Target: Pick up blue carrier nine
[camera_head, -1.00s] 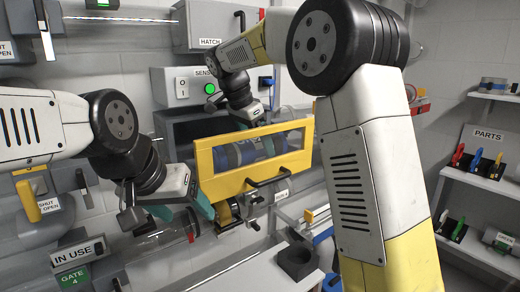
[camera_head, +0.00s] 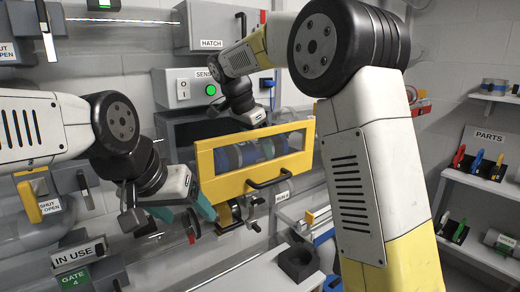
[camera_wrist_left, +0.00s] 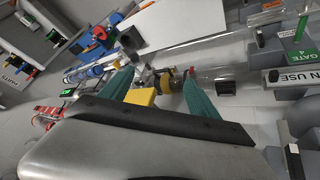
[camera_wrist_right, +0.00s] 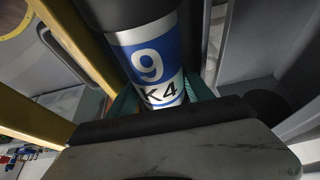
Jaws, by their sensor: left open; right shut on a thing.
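Blue carrier nine (camera_wrist_right: 155,65) is a dark cylinder with a blue and white label reading 9 and K4 in the right wrist view. My right gripper (camera_wrist_right: 161,92) is shut on it, with a teal finger on each side. In the head view a blue and grey cylinder (camera_head: 238,156) shows through the window of a yellow-framed door (camera_head: 205,185), and my right gripper (camera_head: 256,118) reaches in behind the door's top edge. My left gripper (camera_head: 190,212) is open below the door's lower left corner. It also shows empty in the left wrist view (camera_wrist_left: 158,88).
A black handle (camera_head: 270,180) sticks out from the yellow door. A clear tube (camera_head: 165,243) runs below my left gripper. A dark block (camera_head: 298,262) sits on a pale surface at the front. A parts shelf (camera_head: 470,185) stands at the right.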

